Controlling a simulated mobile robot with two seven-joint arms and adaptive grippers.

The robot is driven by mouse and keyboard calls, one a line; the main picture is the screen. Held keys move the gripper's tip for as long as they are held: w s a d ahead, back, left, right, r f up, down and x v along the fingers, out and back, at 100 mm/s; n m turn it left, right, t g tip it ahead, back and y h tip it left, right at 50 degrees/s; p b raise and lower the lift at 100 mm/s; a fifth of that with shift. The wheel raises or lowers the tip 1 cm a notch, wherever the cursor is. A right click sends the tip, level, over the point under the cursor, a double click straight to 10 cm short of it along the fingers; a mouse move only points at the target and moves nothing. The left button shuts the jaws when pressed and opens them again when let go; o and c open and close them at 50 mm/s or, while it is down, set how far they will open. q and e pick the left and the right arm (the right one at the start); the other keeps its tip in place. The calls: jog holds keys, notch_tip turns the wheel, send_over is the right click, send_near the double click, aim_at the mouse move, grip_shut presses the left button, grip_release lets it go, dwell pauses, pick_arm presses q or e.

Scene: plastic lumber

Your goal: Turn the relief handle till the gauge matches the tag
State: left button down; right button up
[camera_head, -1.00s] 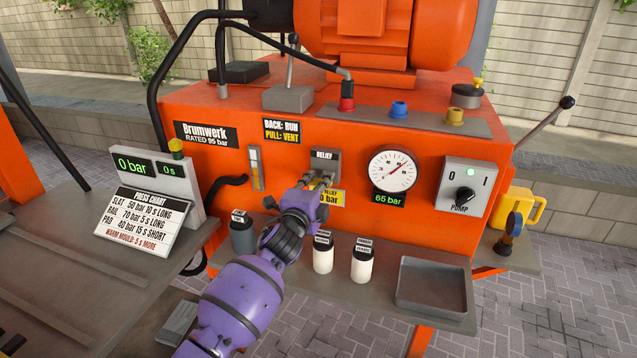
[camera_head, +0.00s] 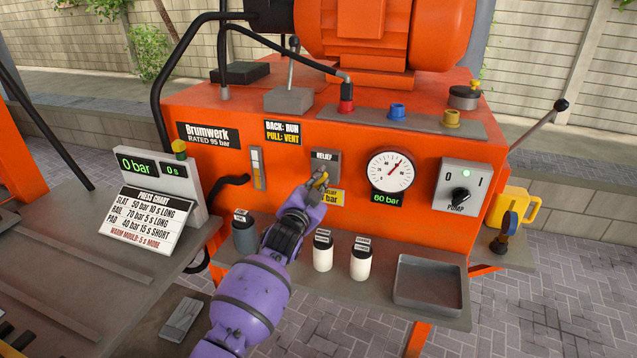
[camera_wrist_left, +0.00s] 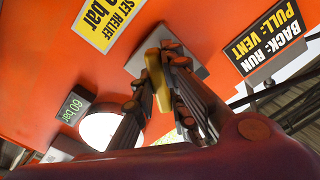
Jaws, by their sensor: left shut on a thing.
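The yellow relief handle (camera_head: 322,178) sits on the grey plate marked RELIEF (camera_head: 325,157) on the orange front panel. My left gripper (camera_head: 318,183) is shut on it; in the left wrist view the fingers (camera_wrist_left: 160,85) close on both sides of the yellow handle (camera_wrist_left: 157,78). The round gauge (camera_head: 391,171) is to the right, and its green display (camera_head: 387,199) reads 60 bar. The yellow tag (camera_head: 336,197) below the handle is partly covered by my gripper. In the left wrist view the tag (camera_wrist_left: 108,20) shows SET RELIEF and "0 bar", its first digit cut off. My right gripper is not in view.
The pump switch box (camera_head: 463,187) has a lit green lamp. A shelf below holds a grey bottle (camera_head: 244,236), two white bottles (camera_head: 322,253) and an empty tray (camera_head: 430,284). A press chart (camera_head: 147,215) and a 0 bar display (camera_head: 137,165) stand left.

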pick_arm(q)
jog(key=shift+n, duration=0.8)
jog(key=c, duration=1.8)
grip_release()
jog(key=shift+o, duration=0.2)
jog(key=shift+s+a, duration=0.1)
jog(key=v, duration=1.2)
